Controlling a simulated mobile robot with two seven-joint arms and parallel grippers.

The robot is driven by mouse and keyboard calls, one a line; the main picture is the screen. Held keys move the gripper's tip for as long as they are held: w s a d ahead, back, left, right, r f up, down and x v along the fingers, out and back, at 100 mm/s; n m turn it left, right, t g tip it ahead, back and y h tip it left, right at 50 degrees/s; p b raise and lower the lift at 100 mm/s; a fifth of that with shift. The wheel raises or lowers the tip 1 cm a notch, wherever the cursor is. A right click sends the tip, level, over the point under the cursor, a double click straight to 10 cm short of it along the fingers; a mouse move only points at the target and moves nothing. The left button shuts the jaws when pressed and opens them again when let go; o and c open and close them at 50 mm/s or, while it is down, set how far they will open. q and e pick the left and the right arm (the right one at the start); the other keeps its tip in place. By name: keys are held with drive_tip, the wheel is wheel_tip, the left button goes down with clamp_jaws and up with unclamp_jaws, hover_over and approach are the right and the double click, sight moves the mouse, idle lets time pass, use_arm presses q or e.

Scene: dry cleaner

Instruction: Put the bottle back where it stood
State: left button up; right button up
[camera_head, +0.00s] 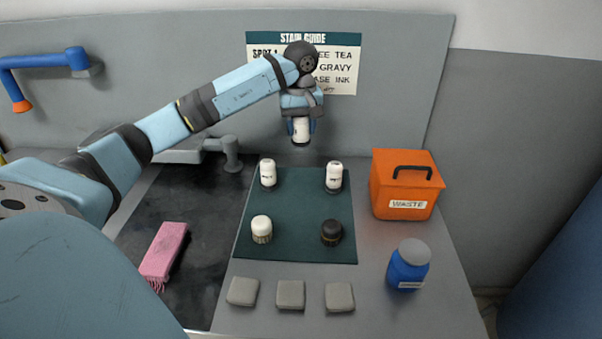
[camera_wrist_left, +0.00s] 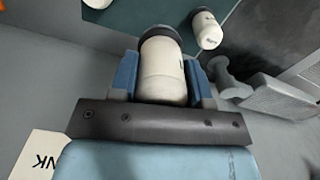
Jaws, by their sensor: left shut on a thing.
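My left gripper (camera_head: 301,122) is shut on a white bottle (camera_head: 300,130) with a dark end pointing down. It holds the bottle in the air behind the green mat (camera_head: 297,250), in front of the wall. In the left wrist view the same bottle (camera_wrist_left: 163,75) sits between the blue fingers. On the mat stand two white bottles at the back, the left one (camera_head: 268,174) and the right one (camera_head: 334,177). Nearer the front are a white-topped brush (camera_head: 261,229) and a dark-topped one (camera_head: 331,232). My right gripper does not show.
An orange waste box (camera_head: 405,184) with a black handle stands right of the mat. A blue jar (camera_head: 408,264) is at front right. Several grey pads (camera_head: 290,295) lie in front.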

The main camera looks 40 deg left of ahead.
use_arm(q)
wheel_tip(320, 180, down, 14)
drive_tip(key=shift+f, duration=0.1)
drive_tip(key=o, duration=0.9)
wheel_tip(320, 180, up, 12)
drive_tip(key=shift+r, duration=0.15)
idle(0.8)
